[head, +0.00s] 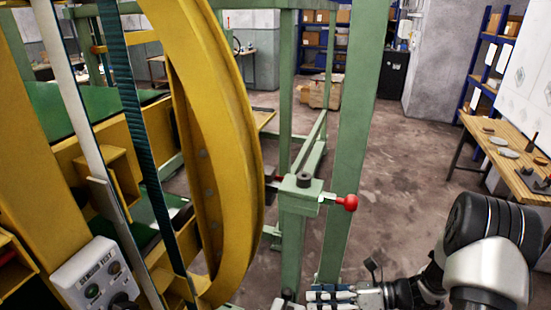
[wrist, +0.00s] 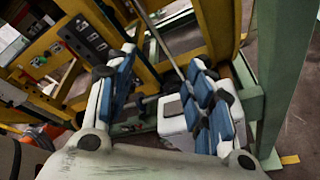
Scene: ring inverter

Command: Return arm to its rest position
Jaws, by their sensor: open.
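My arm comes in from the lower right of the head view, with its dark and white joint at the right. My gripper (head: 335,294) is low in the head view, partly cut off by the bottom edge, near the foot of a green post. In the wrist view my gripper (wrist: 165,95) shows two blue-padded fingers spread apart. It is open, and I see nothing held between the pads. A white box (wrist: 172,122) shows beyond the fingers; I cannot tell how far away it is.
The large yellow ring (head: 225,130) and the green frame post (head: 352,130) stand close to my gripper. A red-knobbed pin (head: 346,202) sticks out from the frame. A control box (head: 95,278) is at lower left. A wooden workbench (head: 500,155) stands at right. Open floor (head: 410,150) lies between.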

